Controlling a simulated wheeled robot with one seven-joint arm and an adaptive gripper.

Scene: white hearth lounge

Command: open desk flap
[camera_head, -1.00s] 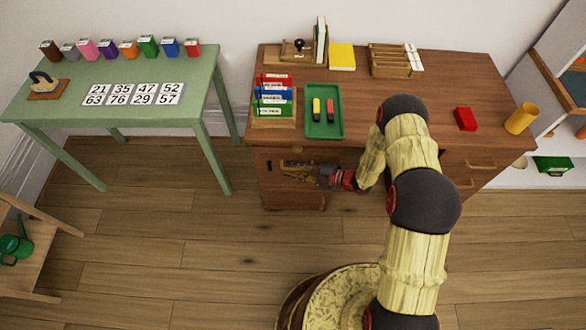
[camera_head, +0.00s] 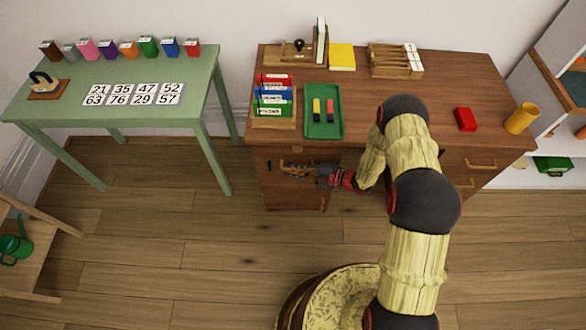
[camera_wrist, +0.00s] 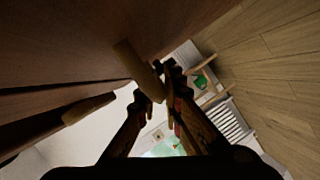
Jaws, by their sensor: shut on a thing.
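The brown wooden desk (camera_head: 440,95) stands against the wall, and its left front panel (camera_head: 280,190) looks closed. My gripper (camera_head: 288,167) is at this panel, below the green tray. In the wrist view my gripper (camera_wrist: 160,88) is shut on a light wooden bar handle (camera_wrist: 132,62), which passes between the fingertips. The dark wooden front (camera_wrist: 70,50) fills the upper left of that view. My arm hides the middle of the desk front, and the fingers hide part of the handle in the head view.
The desk top holds a green tray (camera_head: 313,127), a file rack (camera_head: 272,121), a red block (camera_head: 465,119) and a yellow cup (camera_head: 521,118). Another handle (camera_wrist: 88,108) is near my gripper. A green table (camera_head: 150,65) stands left. The floor (camera_head: 180,260) before the desk is clear.

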